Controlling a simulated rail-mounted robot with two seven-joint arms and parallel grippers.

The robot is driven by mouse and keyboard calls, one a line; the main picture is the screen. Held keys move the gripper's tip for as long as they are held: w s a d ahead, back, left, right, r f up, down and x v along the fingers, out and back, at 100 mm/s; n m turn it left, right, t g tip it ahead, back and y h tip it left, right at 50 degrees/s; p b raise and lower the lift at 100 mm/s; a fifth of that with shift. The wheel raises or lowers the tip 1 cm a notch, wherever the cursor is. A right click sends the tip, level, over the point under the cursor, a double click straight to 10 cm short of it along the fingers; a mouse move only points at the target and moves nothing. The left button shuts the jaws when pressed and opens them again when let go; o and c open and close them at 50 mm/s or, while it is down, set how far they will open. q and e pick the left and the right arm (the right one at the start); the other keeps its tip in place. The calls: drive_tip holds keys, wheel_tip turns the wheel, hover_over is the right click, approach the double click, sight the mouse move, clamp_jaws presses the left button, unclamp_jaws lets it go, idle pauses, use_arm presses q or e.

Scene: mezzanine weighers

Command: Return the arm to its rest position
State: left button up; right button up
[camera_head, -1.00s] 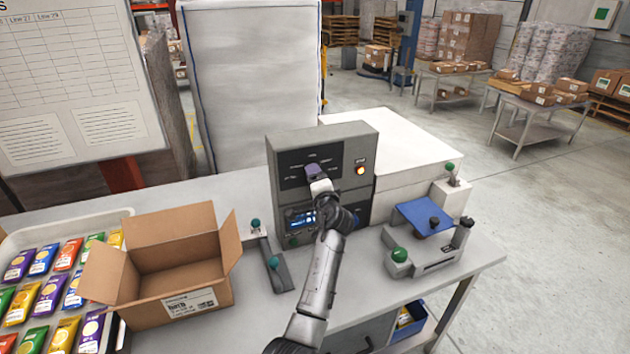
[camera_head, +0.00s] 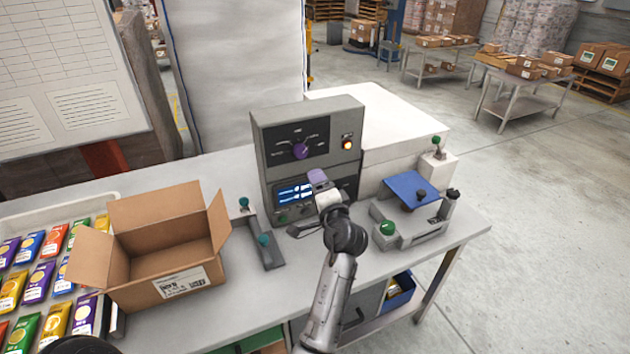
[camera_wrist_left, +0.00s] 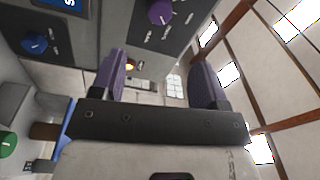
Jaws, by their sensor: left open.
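My left gripper (camera_head: 318,180) has purple fingertips and is in front of the grey control box (camera_head: 262,150), level with its lit display. It is apart from the purple knob (camera_head: 300,151), which shows above it. In the left wrist view my left gripper (camera_wrist_left: 158,82) has its two purple fingers spread with nothing between them. The purple knob (camera_wrist_left: 159,11) is beyond the fingers there, with a blue knob (camera_wrist_left: 34,42) at upper left. My right gripper is not in view.
An open carton (camera_head: 170,250) and a tray of coloured packets (camera_head: 35,285) stand at left. A lever fixture with a green knob (camera_head: 262,240) is between carton and control box. A fixture with a blue plate (camera_head: 405,183) is at right. Bare table lies in front.

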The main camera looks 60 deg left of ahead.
use_arm(q)
drive_tip(key=shift+d, duration=0.15)
idle(0.3)
drive_tip(key=s+d+f+n+t+h, duration=0.1)
drive_tip(key=d+f+n+t+h, duration=0.15)
drive_tip(key=d+h, duration=0.65)
drive_tip(key=s+d+f+n+t+h, duration=0.1)
drive_tip(key=s+d+f+t+h, duration=0.15)
drive_tip(key=d+h, duration=0.6)
drive_tip(key=s+d+f+m+g, duration=0.2)
drive_tip(key=s+d+f, duration=0.2)
drive_tip(key=s+f, duration=0.35)
drive_tip(key=s+d+f+m+g, duration=0.1)
drive_tip(key=s+d+f+g, duration=0.15)
drive_tip(key=s+f, duration=0.55)
drive_tip(key=s+d+f+m+g, duration=0.2)
drive_tip(key=s+d+f, duration=0.3)
drive_tip(key=s, duration=0.5)
wheel_tip(320, 180, up, 30)
drive_tip(key=a+p, duration=0.1)
drive_tip(key=p, duration=3)
drive_tip(key=shift+h, duration=0.45)
